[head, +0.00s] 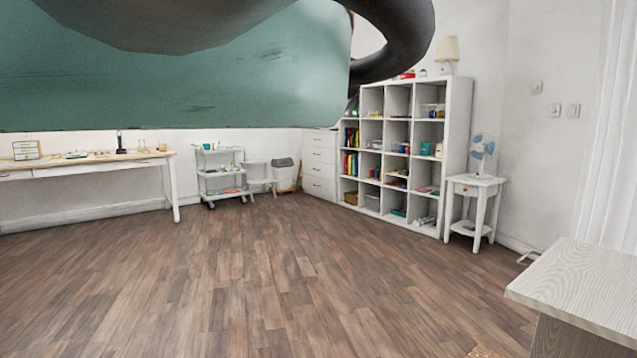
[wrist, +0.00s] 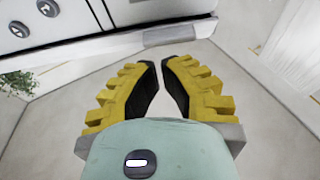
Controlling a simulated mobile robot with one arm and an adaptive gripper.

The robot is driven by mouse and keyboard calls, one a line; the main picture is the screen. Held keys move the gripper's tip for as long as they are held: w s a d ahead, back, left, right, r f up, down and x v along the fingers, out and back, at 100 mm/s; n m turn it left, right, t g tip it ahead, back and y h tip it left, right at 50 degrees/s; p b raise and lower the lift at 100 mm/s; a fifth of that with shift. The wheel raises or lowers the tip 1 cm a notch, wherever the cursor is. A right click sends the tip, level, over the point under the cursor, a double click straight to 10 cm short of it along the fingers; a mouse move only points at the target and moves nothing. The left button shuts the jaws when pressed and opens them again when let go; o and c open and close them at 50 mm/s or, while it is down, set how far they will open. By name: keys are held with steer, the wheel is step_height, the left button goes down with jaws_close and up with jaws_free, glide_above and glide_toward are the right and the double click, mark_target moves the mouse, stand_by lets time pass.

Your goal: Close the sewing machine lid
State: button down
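I cannot make out a sewing machine or its lid with certainty in either view. At the top of the wrist view is a white body (wrist: 70,45) with two dark round knobs (wrist: 48,8) and a short grey bar (wrist: 185,34); I cannot tell whether it belongs to the sewing machine. My gripper (wrist: 160,62) points toward it, with yellow stepped fingers and black inner pads. The fingertips are close together with a narrow gap, and nothing shows between them. In the head view my gripper is not seen.
A pale wood table corner (head: 585,285) is at the lower right. Wooden floor (head: 260,280) lies open ahead. Farther off are a desk (head: 85,165), a cart (head: 222,175), a white shelf (head: 455,130) and a side table (head: 475,190) with a fan. My arm covers the upper left.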

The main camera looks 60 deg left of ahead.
steer(key=r+p+v, duration=0.1)
steer(key=r+v, duration=0.1)
steer(key=v, duration=0.7)
steer(key=shift+a+f, duration=0.35)
steer(key=shift+a, duration=0.05)
